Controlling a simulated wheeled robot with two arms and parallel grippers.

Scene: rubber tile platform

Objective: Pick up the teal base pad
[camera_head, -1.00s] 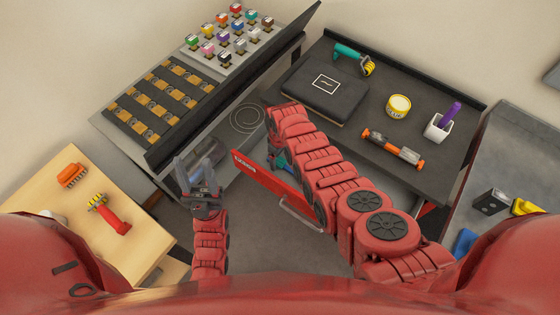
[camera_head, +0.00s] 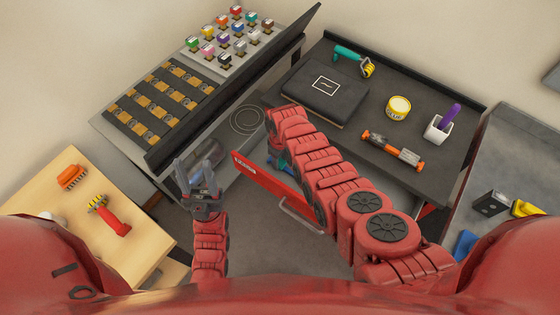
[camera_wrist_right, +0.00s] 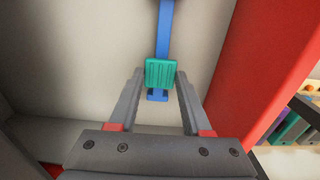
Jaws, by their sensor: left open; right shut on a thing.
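A teal pad (camera_wrist_right: 160,73) with ridges shows in the right wrist view between the two fingertips of my right gripper (camera_wrist_right: 160,82). The fingers are shut on it from both sides. A blue bar (camera_wrist_right: 164,30) runs behind the pad and shows above and below it; I cannot tell whether they are joined. In the head view my right arm covers most of this gripper, beside the red drawer front (camera_head: 268,182). My left gripper (camera_head: 194,168) is open and empty, with its fingers spread, left of the red drawer front.
The red drawer front, with a metal handle (camera_head: 300,218), stands out below the dark workbench (camera_head: 350,140). A black case, a glue tub (camera_head: 398,107) and an orange tool lie on that bench. A wooden table (camera_head: 90,240) stands at the left. A tilted rack (camera_head: 165,100) stands behind my left gripper.

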